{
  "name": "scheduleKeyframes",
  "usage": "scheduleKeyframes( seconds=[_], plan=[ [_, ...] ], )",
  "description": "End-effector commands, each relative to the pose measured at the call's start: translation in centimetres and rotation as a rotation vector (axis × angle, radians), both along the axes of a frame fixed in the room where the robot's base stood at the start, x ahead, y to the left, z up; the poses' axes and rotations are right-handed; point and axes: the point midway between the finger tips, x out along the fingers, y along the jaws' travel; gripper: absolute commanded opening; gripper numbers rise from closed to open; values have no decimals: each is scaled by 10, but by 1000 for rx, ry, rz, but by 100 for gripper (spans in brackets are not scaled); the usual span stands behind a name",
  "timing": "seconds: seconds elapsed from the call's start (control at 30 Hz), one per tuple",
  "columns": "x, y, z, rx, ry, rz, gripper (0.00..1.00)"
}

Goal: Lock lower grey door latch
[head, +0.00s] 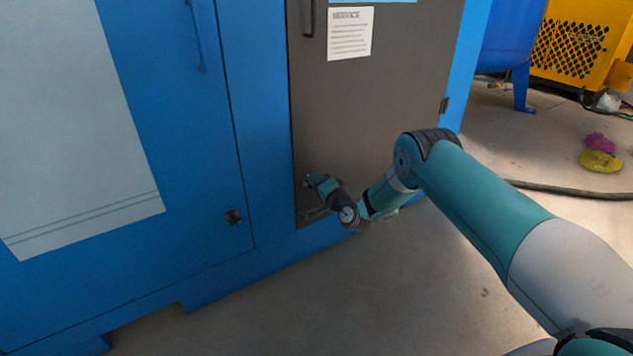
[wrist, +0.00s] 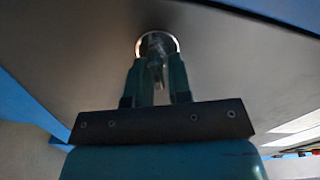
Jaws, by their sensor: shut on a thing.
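The grey door (head: 360,110) is set in the blue cabinet and looks closed. Its lower latch shows in the wrist view as a round metal fitting (wrist: 158,44) with a small piece standing out between my fingers. My gripper (head: 309,182) is at the lower left corner of the door in the head view. In the wrist view my gripper (wrist: 157,72) has its two teal fingers on either side of the latch piece, shut on it. In the head view the latch is mostly hidden by my gripper. I cannot tell the latch's turned position.
A black handle (head: 308,18) and a paper notice (head: 350,33) are higher on the grey door. The floor (head: 400,280) before the cabinet is clear. A hose (head: 570,190) lies at right.

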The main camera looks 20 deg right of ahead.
Motion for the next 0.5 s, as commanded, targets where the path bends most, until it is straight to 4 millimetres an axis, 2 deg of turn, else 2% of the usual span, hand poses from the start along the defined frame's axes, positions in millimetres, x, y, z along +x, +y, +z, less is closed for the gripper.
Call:
scheduleKeyframes(
  seconds=[0.2,0.5],
  plan=[
    [0,0,-4,165,57,1,0],
    [0,0,-5,314,105,1,0]
  ],
)
